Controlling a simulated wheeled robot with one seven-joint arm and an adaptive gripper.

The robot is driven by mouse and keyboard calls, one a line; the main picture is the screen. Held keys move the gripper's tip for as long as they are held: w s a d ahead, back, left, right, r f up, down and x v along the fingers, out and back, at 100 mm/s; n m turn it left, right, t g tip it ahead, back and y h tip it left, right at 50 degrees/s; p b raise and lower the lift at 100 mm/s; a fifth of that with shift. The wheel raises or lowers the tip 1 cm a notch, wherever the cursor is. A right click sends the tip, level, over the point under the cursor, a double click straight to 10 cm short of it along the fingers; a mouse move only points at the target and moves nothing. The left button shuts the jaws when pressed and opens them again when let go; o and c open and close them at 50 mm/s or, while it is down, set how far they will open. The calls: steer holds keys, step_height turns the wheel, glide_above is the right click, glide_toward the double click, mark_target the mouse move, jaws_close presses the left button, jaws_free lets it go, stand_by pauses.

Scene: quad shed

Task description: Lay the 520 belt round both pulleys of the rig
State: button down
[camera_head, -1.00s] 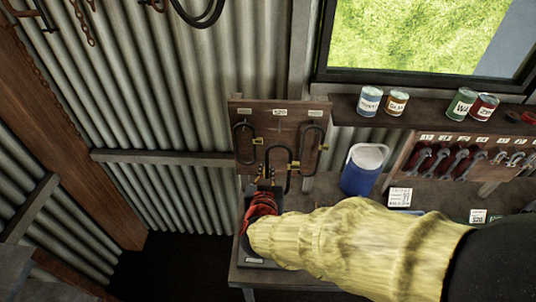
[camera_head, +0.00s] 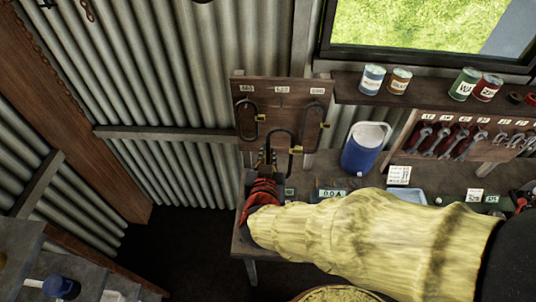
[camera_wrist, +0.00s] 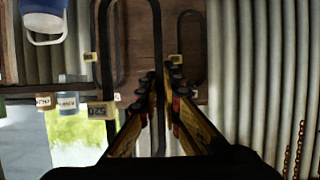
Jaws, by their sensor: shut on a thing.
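The 520 belt (camera_head: 283,132) is a black loop with a yellow tag, upright in front of the brown board, lower than the two belts beside it. In the wrist view the 520 belt (camera_wrist: 107,40) carries its tag at the left, and one run passes between my fingertips. My gripper (camera_head: 264,180), red and black, is shut on that run; its fingers also show in the wrist view (camera_wrist: 163,85). The rig's pulleys cannot be made out; a dark base on the bench by my gripper is mostly hidden by my arm.
Two other tagged belts hang on the brown board (camera_head: 265,93), at left (camera_head: 247,105) and right (camera_head: 315,110). A blue jug (camera_head: 364,150) stands on the bench right of the board. A display reading 00A (camera_head: 331,195) sits just above my arm. Cans and wrenches are farther right.

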steer(key=s+p, duration=0.3)
steer(key=s, duration=0.6)
steer(key=shift+a+p, duration=0.15)
steer(key=shift+p, duration=0.25)
stand_by(0.5)
steer(key=shift+f, duration=0.1)
stand_by(0.5)
